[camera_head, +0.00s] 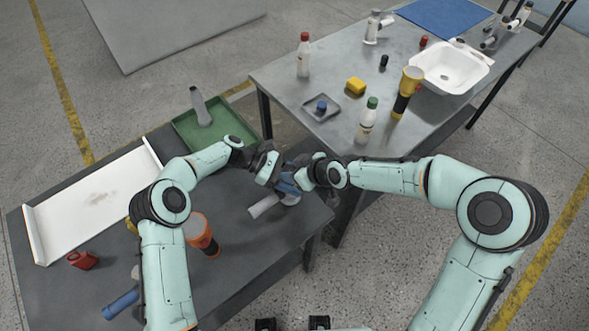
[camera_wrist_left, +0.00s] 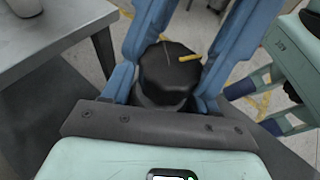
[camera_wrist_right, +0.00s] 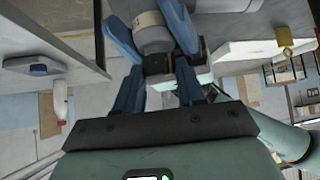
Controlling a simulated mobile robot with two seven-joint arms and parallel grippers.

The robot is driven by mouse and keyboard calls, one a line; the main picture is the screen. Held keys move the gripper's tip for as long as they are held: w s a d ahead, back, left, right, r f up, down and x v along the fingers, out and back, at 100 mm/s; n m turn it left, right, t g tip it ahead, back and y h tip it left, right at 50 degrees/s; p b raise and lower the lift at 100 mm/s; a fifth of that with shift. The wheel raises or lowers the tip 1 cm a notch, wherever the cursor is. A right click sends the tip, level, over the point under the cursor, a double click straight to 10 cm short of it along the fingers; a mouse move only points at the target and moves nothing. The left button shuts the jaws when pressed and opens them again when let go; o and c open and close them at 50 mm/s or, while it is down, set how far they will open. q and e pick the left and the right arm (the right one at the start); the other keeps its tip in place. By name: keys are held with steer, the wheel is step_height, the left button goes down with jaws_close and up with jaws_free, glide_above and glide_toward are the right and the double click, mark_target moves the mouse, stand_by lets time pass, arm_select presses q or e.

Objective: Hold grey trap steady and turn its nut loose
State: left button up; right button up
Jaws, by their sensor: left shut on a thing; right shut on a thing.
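The grey trap shows in the head view as a pale pipe (camera_head: 263,206) over the near table's right end. In the right wrist view its pale grey body (camera_wrist_right: 150,32) lies between my right fingers. The black nut (camera_wrist_left: 168,72) with a yellow mark and a pale line sits between my left gripper's blue fingers (camera_wrist_left: 172,60) in the left wrist view. My left gripper (camera_head: 278,180) is shut on the nut. My right gripper (camera_head: 294,186) is close beside it, shut on the trap. In the head view the grippers hide most of the trap and the nut.
On the near table are a green tray (camera_head: 228,140), a white panel (camera_head: 75,210), an orange lamp (camera_head: 197,229) and a red object (camera_head: 83,260). The far table holds a white sink (camera_head: 450,67), bottles and a yellow block (camera_head: 356,86). A gap separates the tables.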

steer(key=shift+s+a+f+m+h, duration=0.15)
steer(key=shift+s+f+m+h, duration=0.15)
steer(key=shift+m, duration=0.1)
steer(key=shift+w+r, duration=0.1)
stand_by(0.3)
steer(key=o, duration=1.1)
steer(key=shift+t, duration=0.3)
steer(key=shift+c, duration=0.2)
steer(key=shift+r, duration=0.1)
steer(key=shift+n+g, duration=0.3)
steer(key=shift+g, duration=0.1)
